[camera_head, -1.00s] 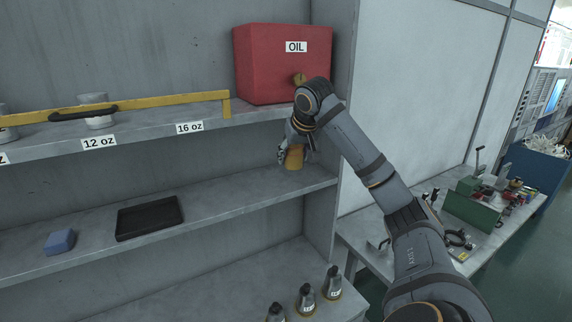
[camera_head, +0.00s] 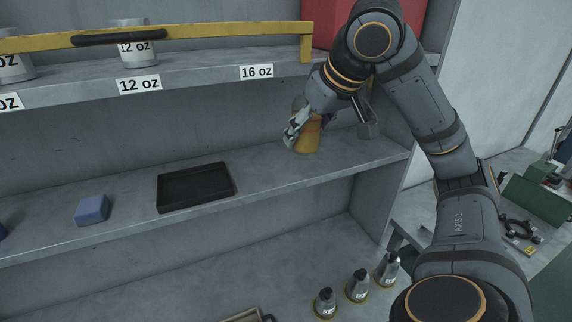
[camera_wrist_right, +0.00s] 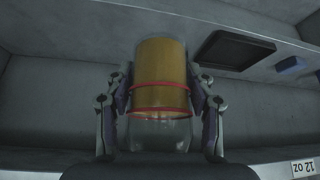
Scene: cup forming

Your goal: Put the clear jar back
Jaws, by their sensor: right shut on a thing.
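The clear jar (camera_wrist_right: 160,133) shows close up in the right wrist view, with amber contents and a red ring around it. In the head view the amber jar (camera_head: 307,139) is at the right part of the middle shelf, partly covered by my gripper. My right gripper (camera_head: 305,130) is shut on it, with one finger on each side in the wrist view (camera_wrist_right: 160,100). I cannot tell whether the jar's base touches the shelf. My left gripper is not in view.
A black tray (camera_head: 196,187) and a blue block (camera_head: 92,210) sit on the middle shelf (camera_head: 262,187). A yellow bar (camera_head: 220,36) runs along the upper shelf, with metal cups behind it. A red OIL box (camera_head: 322,25) stands upper right. Several small bottles (camera_head: 358,287) stand below.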

